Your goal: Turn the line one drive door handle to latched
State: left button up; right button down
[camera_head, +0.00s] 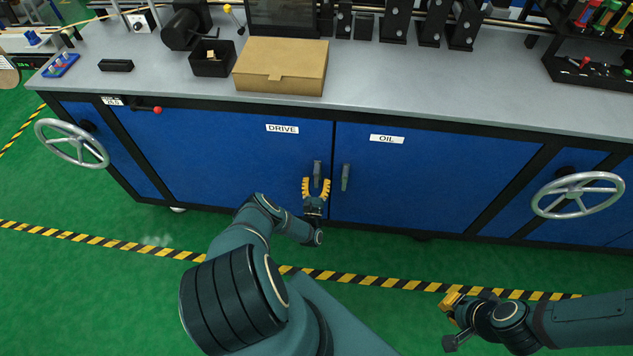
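The blue drive door (230,160) carries a white label reading DRIVE (282,128). Its small grey handle (317,168) stands upright near the door's right edge. My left gripper (316,182) is at this handle with its yellow fingers spread, one on each side of the handle's lower part. A gap shows between the fingers; I cannot tell whether they touch the handle. My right gripper (449,301) is low at the right, over the green floor and away from the cabinet. Its fingers are seen too edge-on to tell whether they are open.
The oil door (435,180) with its own upright handle (345,177) is close beside, on the right. Silver handwheels stick out at the left (72,144) and right (577,195). A cardboard box (281,66) and a black bin (212,58) stand on the grey worktop (420,90).

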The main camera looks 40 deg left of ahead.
pick_arm(q)
jog(key=v, duration=0.7)
jog(key=shift+s+d, duration=0.2)
jog(key=shift+s, duration=0.05)
jog(key=shift+f, duration=0.1)
dwell(0.4)
